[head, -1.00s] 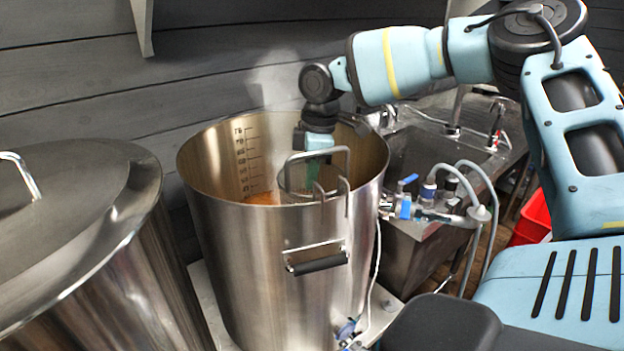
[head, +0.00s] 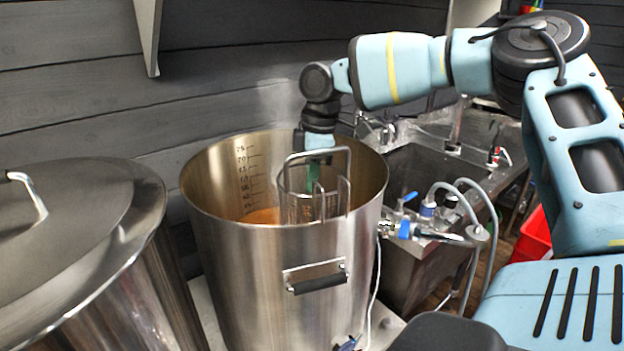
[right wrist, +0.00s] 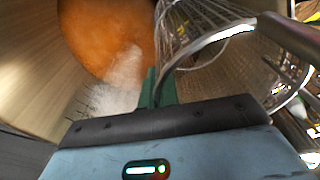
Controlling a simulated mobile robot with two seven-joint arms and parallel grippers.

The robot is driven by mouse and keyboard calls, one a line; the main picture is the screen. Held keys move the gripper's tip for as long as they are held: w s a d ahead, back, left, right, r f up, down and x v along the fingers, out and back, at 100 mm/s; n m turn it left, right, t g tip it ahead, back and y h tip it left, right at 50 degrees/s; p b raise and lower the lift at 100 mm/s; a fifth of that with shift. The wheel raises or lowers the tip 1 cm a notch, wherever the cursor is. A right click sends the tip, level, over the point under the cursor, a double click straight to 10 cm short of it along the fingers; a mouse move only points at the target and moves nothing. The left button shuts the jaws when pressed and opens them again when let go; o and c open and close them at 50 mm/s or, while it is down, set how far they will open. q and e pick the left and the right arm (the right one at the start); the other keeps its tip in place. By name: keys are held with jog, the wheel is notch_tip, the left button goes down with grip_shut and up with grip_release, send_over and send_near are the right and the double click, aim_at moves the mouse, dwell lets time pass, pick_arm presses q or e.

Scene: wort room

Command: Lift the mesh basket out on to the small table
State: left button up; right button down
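The mesh basket (head: 298,208) is a metal cylinder with a tall wire handle and hooks. It hangs upright inside the big steel kettle (head: 265,280), its top above the front rim and its lower part hidden by the kettle wall. My right gripper (head: 313,172) reaches down from above with its green fingers at the basket's handle. In the right wrist view the fingers (right wrist: 157,88) are closed at the bent handle wire, and the basket mesh (right wrist: 190,25) hangs beyond. My left gripper is out of view. I cannot make out the small table.
Orange-brown liquid (head: 262,215) lies in the kettle. A lidded steel vessel (head: 75,220) stands close on the left. A sink (head: 425,175), valves and hoses (head: 440,212) are right of the kettle. A red crate (head: 533,236) is farther right.

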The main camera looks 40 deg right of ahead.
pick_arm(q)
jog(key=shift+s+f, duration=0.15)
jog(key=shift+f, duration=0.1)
pick_arm(e)
jog(key=shift+w+d+r, duration=0.2)
jog(key=shift+w+r, duration=0.3)
jog(key=shift+r, duration=0.25)
jog(key=shift+w+d+r, duration=0.15)
jog(key=shift+w+r, duration=0.35)
jog(key=shift+r, duration=0.25)
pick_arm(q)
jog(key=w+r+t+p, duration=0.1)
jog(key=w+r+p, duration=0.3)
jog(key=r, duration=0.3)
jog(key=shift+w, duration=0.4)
pick_arm(e)
notch_tip(320, 180, up, 22)
jog(key=shift+f, duration=0.15)
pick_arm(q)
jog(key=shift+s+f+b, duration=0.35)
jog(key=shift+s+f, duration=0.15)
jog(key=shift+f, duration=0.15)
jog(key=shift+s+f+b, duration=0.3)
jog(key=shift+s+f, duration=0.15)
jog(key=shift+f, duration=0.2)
pick_arm(e)
notch_tip(320, 180, down, 9)
jog(key=shift+f, duration=0.15)
